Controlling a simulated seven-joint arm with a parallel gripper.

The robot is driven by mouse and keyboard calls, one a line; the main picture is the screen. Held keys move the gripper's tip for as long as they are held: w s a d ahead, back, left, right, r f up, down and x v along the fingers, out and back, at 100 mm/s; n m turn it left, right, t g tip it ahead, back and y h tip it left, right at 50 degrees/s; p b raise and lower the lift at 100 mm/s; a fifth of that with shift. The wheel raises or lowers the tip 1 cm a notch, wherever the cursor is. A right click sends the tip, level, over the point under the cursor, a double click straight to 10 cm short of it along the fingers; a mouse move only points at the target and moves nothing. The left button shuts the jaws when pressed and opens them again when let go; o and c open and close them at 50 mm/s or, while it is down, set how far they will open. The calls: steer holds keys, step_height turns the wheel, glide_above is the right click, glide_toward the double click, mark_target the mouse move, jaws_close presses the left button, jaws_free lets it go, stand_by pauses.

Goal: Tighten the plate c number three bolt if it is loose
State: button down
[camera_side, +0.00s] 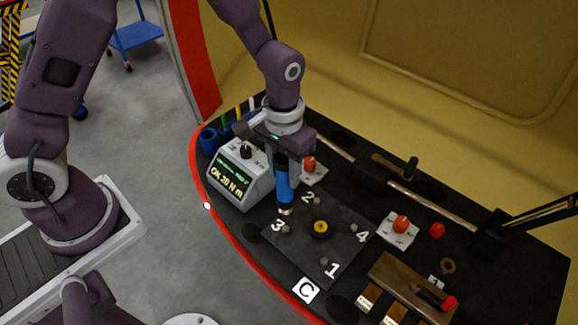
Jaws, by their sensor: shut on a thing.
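Plate C (304,256) is a dark square plate on the black console, with a white "C" label (306,290) at its front. It has grey bolts beside the numbers 1, 2, 3 and 4 and a yellow-ringed knob (320,228) in the middle. The number three bolt (286,230) is at the plate's left corner. My gripper (282,162) is shut on a blue-handled driver (284,190), held upright. The driver's tip is just above and beside bolt three in the picture; I cannot tell whether it touches.
A white meter box (241,178) reading "OK 20 N m" stands left of the plate. Blue cups (208,140) with tools are behind it. A red rim (240,244) edges the console.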

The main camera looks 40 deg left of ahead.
mark_target(285, 194)
steer(key=shift+f, duration=4)
stand_by(0.7)
steer(key=shift+r, duration=2.8)
